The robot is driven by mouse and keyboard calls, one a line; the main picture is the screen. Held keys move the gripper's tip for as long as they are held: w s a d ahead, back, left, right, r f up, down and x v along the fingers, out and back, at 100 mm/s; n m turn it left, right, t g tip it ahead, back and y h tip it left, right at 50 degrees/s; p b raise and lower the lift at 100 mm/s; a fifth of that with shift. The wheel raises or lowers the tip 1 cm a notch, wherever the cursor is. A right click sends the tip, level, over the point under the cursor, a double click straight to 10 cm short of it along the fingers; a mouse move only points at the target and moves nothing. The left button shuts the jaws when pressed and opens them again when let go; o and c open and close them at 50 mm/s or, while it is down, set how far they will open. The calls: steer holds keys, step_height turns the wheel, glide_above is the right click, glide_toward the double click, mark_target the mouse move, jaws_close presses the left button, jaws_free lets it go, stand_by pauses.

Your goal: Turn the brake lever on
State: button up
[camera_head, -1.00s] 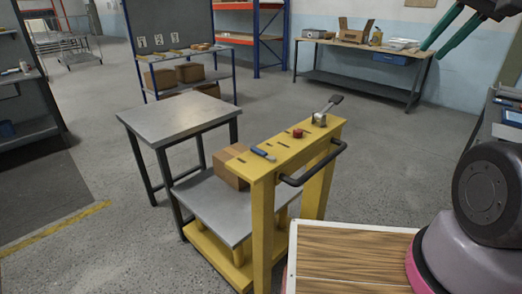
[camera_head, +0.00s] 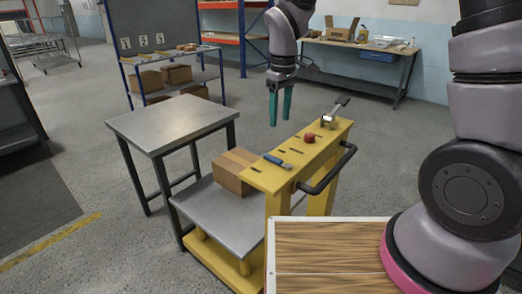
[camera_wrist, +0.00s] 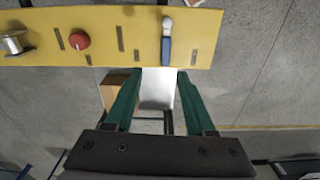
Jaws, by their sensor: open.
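The yellow cart's top panel (camera_head: 295,160) carries a small lever with a blue handle (camera_head: 277,161), a red knob (camera_head: 309,137) and a metal lever with a grey handle (camera_head: 335,110). I cannot tell for certain which one is the brake lever. In the wrist view, the blue-handled lever (camera_wrist: 167,42) lies just beyond my fingertips, the red knob (camera_wrist: 79,40) is left of it, and a metal cylinder (camera_wrist: 14,42) is at the left edge. My gripper (camera_head: 280,120) is open and empty, pointing down on the far side of the panel. It also shows in the wrist view (camera_wrist: 160,76).
A black handlebar (camera_head: 328,172) sticks out from the cart's near side. A cardboard box (camera_head: 232,172) stands on the cart's grey deck (camera_head: 222,222). A grey metal table (camera_head: 170,122) is to the left. Open floor lies behind the cart.

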mark_target(272, 157)
steer(key=shift+n, duration=0.3)
steer(key=f, duration=0.4)
steer(key=a+f, duration=0.1)
steer(key=f, duration=0.7)
steer(key=shift+a+f, duration=0.3)
steer(key=shift+a, duration=0.1)
jaws_close()
stand_by(0.5)
